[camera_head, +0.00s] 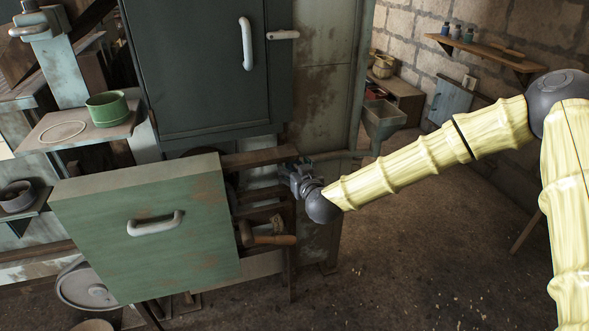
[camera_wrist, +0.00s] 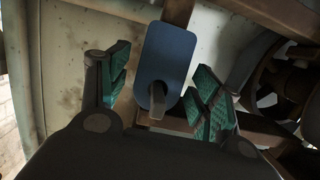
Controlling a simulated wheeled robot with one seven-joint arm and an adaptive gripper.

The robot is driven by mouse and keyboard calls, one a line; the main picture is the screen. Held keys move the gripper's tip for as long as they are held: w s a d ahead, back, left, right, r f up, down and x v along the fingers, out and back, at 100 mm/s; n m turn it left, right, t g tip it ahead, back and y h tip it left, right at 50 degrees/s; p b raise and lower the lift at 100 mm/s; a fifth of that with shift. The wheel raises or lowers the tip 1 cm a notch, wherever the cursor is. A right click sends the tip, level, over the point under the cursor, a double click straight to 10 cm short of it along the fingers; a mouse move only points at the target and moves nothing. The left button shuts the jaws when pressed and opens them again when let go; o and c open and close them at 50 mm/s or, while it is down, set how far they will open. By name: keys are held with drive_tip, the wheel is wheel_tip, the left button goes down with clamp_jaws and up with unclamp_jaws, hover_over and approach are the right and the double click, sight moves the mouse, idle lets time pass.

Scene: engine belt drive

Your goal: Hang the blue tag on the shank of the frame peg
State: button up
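The blue tag (camera_wrist: 170,50) is a rounded rectangular plate in the wrist view, with a hole near its lower end. A short brownish peg (camera_wrist: 157,108) shows at this hole and appears to pass through it, pointing towards the camera. My gripper (camera_wrist: 160,80) is open, with one green-padded finger on each side of the tag. Gaps show between both pads and the tag. In the head view my gripper (camera_head: 298,178) is beside the frame, right of the pulled-out green drawer. The tag and peg cannot be made out there.
The green drawer front (camera_head: 140,230) stands out left of my gripper. A wooden-handled hammer (camera_head: 268,239) lies below it. The dark cabinet (camera_head: 190,70) rises behind. A dark round wheel (camera_wrist: 275,80) is at right in the wrist view. Open floor (camera_head: 430,250) lies to the right.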

idle(0.3)
drive_tip(key=v, duration=1.2)
drive_tip(key=s+d+f+m+g+h+p, duration=0.1)
drive_tip(key=s+d+f+g+p, duration=0.2)
drive_tip(key=s+f, duration=0.75)
drive_tip(key=s+d+f+g+p, duration=0.15)
drive_tip(key=s+f+g, duration=0.5)
drive_tip(key=f, duration=0.65)
drive_tip(key=s+d+f+m+g+h, duration=0.1)
drive_tip(key=s+d+f, duration=0.1)
drive_tip(key=s+d, duration=0.3)
drive_tip(key=s+d+f+m+g+h+p, duration=0.1)
drive_tip(key=s+d, duration=0.4)
drive_tip(key=s, duration=0.6)
drive_tip(key=s+d+f+m+g+h+p, duration=0.1)
drive_tip(key=s+d+f+g, duration=0.2)
drive_tip(key=s, duration=0.5)
drive_tip(key=shift+s+d+f+h, duration=0.35)
drive_tip(key=shift+d+f, duration=0.3)
drive_tip(key=shift+d, duration=0.25)
